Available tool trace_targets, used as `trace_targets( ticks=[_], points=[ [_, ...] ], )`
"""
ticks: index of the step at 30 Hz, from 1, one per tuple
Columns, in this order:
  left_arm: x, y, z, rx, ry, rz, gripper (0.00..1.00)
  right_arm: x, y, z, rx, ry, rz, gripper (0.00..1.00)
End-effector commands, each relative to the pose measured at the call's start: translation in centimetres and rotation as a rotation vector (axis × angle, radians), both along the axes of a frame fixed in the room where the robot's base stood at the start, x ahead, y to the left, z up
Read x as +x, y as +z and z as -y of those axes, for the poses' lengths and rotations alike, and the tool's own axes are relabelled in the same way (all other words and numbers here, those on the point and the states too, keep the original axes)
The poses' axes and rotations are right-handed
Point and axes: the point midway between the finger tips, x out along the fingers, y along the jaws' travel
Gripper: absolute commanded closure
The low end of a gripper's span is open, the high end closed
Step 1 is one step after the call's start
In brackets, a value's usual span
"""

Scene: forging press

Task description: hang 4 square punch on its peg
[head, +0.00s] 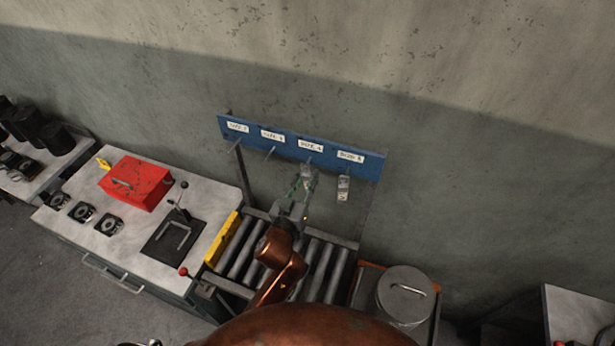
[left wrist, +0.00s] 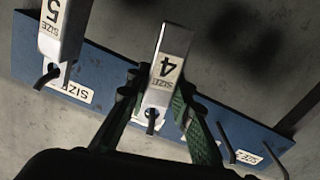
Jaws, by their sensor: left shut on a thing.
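The square punch marked SIZE 4 (left wrist: 172,45) is a grey metal bar. In the left wrist view my left gripper (left wrist: 155,100) is shut on it, with green fingers on both sides. The dark peg (left wrist: 151,127) shows at the punch's holed end and seems to pass through the hole; how far is unclear. In the head view the punch (head: 307,171) is at the blue board (head: 325,141), below the third label from the left. My left gripper (head: 303,186) is just below the board, partly covering the punch. My right gripper is not seen.
A punch marked SIZE 5 (head: 343,189) hangs on the neighbouring peg to the right. The two left pegs (head: 270,153) are bare. Rollers (head: 243,258) lie below. A bench with a red box (head: 138,183) stands left, and a lidded can (head: 406,293) right.

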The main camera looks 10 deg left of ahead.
Motion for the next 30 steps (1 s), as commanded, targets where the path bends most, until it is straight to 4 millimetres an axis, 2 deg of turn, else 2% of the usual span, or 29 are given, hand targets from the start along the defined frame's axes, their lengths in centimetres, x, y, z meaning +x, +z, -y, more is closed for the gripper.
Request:
trace_targets(
  ticks=[2, 3, 11, 20, 24, 30],
  points=[
    [0.0, 0.3, 0.0, -0.001, -0.001, 0.005, 1.00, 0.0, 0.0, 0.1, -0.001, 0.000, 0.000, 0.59],
    [0.0, 0.3, 0.0, -0.001, -0.001, 0.005, 0.77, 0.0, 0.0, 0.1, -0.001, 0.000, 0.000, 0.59],
    [0.0, 0.1, 0.0, 0.000, -0.001, 0.002, 0.59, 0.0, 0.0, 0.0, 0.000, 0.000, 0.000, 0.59],
    [0.0, 0.0, 0.0, 0.001, 0.000, -0.003, 0.59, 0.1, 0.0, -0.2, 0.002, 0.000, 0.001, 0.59],
    [0.0, 1.5, 0.0, 0.000, 0.000, 0.002, 0.59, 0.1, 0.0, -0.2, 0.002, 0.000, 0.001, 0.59],
    [0.0, 5.4, 0.1, 0.000, -0.002, 0.007, 0.59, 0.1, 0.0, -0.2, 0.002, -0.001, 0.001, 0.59]
  ],
)
